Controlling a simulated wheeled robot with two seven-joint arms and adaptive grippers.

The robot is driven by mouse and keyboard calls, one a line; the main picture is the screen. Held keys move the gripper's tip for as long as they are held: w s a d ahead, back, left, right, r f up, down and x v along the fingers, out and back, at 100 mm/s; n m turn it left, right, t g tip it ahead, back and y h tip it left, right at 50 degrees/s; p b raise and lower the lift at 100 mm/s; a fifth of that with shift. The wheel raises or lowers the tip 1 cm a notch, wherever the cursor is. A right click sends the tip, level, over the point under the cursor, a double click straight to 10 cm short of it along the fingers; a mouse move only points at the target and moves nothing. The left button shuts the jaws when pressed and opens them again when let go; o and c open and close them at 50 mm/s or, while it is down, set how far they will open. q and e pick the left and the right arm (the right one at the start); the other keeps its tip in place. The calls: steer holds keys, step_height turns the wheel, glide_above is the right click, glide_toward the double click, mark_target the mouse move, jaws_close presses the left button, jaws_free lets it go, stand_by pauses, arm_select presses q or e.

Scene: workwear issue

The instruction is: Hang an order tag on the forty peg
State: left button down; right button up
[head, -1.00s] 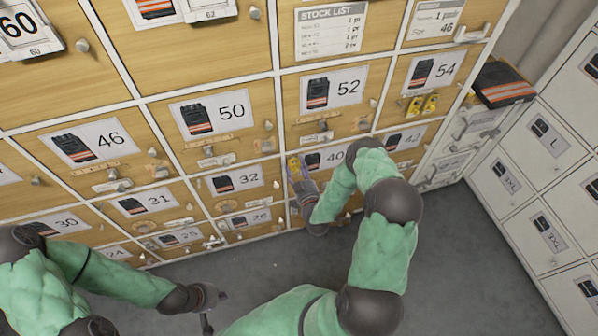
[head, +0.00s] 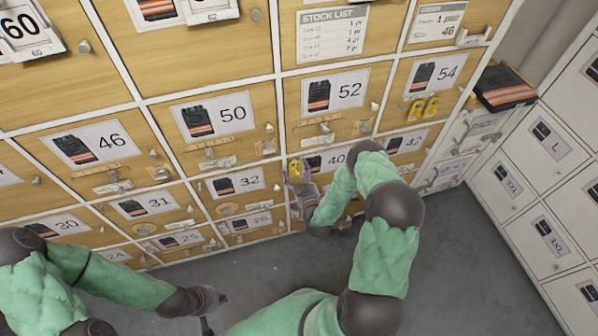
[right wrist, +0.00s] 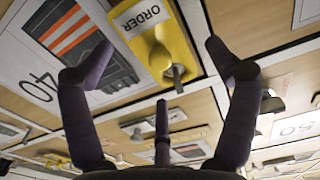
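A yellow order tag (head: 295,168) is at the upper left of the 40 door, beside the 40 label (head: 326,161). In the right wrist view the tag (right wrist: 160,45), lettered ORDER, sits at a metal peg (right wrist: 177,72) that appears to pass through its hole. The 40 label (right wrist: 60,50) is beside it. My right gripper (head: 299,182) is just below the tag; its fingers (right wrist: 160,70) are spread on either side, apart from the tag. My left gripper (head: 215,302) is low over the floor, far from the tag; its finger opening is unclear.
Two more yellow tags (head: 424,106) hang on the 54 door. Numbered wooden doors with small pegs and knobs surround the spot. A folded dark garment with orange stripes (head: 503,86) lies at the right, near white lockers (head: 540,170). The grey floor (head: 460,260) is clear.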

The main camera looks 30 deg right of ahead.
steer(key=shift+s, duration=0.1)
steer(key=v, duration=1.1)
steer(key=shift+s, duration=0.4)
steer(key=shift+w+a+f, duration=0.1)
steer(key=shift+a+f, duration=0.05)
steer(key=a+f+g+y, duration=0.6)
steer(key=a+f+g, duration=0.15)
steer(key=a, duration=0.35)
steer(key=s+a+r+g+y, duration=0.1)
steer(key=s+a+g, duration=0.3)
steer(key=s, duration=0.3)
steer(key=s+a+g+y, duration=0.1)
steer(key=s+a+g, duration=0.4)
steer(key=s, duration=0.2)
steer(key=shift+s+a+r, duration=0.15)
steer(key=shift+s+r, duration=0.2)
steer(key=shift+r, duration=0.05)
steer(key=shift+g, duration=0.25)
stand_by(0.8)
